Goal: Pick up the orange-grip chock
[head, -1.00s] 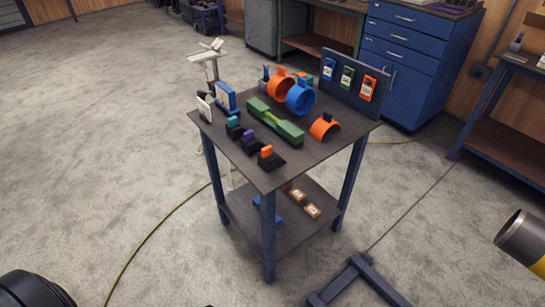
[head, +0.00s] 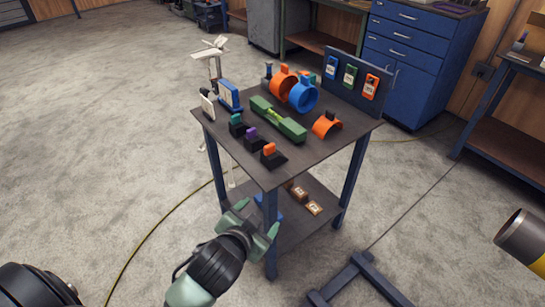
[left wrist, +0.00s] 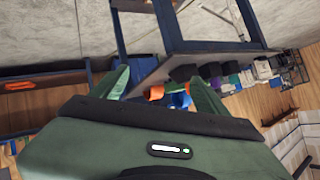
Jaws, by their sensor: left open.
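The orange-grip chock (head: 274,160) is a black wedge with an orange grip. It sits near the front corner of the small table's dark top (head: 250,172), in front of a purple-grip chock (head: 252,142) and a teal-grip chock (head: 237,126). My left gripper (head: 257,216) is open and empty, in front of the table's near corner and below the chock in the head view. In the left wrist view its green fingers (left wrist: 162,92) are spread, with the table beyond. Dark chock shapes show there, but which one is the orange-grip chock is unclear. My right gripper is not in view.
A green level-like tool (head: 278,120), an orange half-ring (head: 326,124), orange and blue rings (head: 302,98) and a panel with tags (head: 350,77) crowd the tabletop. Small boxes (head: 313,208) lie on the lower shelf. Floor left of the table is clear.

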